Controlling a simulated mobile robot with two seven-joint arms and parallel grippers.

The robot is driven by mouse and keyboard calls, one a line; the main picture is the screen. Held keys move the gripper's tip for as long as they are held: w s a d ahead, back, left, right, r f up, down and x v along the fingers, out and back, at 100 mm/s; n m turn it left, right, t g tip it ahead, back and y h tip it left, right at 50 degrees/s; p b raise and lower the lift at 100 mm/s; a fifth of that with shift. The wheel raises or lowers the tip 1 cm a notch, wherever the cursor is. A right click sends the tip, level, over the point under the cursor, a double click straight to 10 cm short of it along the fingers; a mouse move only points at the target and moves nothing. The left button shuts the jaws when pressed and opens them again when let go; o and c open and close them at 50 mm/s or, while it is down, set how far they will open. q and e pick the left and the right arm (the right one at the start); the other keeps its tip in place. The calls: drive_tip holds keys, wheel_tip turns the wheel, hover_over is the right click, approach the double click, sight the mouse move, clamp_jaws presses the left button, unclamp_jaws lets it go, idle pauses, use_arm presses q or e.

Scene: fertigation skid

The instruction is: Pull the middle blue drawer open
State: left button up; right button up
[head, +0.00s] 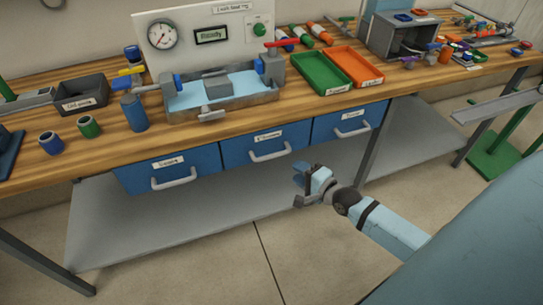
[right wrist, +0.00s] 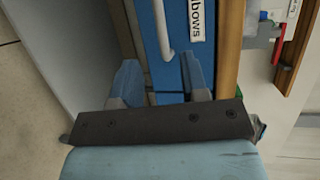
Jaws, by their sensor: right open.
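The middle blue drawer (head: 240,153) sits under the wooden bench top, flush with its neighbours and shut. Its light grey bar handle (head: 270,156) runs across the front below a white label. My right gripper (head: 303,180) is in front of the bench, low and to the right of that handle, apart from it and empty. In the right wrist view its blue fingers (right wrist: 161,80) are spread. Beyond them is a blue drawer front (right wrist: 180,48) with a pale handle (right wrist: 162,30) and a label ending in "lbows". My left gripper is not in view.
Blue drawers flank it on the left (head: 200,160) and right (head: 375,113). A grey lower shelf (head: 130,225) lies below. A water basin (head: 225,109), green tray (head: 322,75) and orange tray (head: 352,68) stand on the bench top. Floor in front is clear.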

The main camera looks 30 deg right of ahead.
sight(274, 157)
drive_tip(key=b+x, duration=0.1)
drive_tip(key=x, duration=1.1)
drive_tip(key=shift+b, duration=0.3)
clamp_jaws()
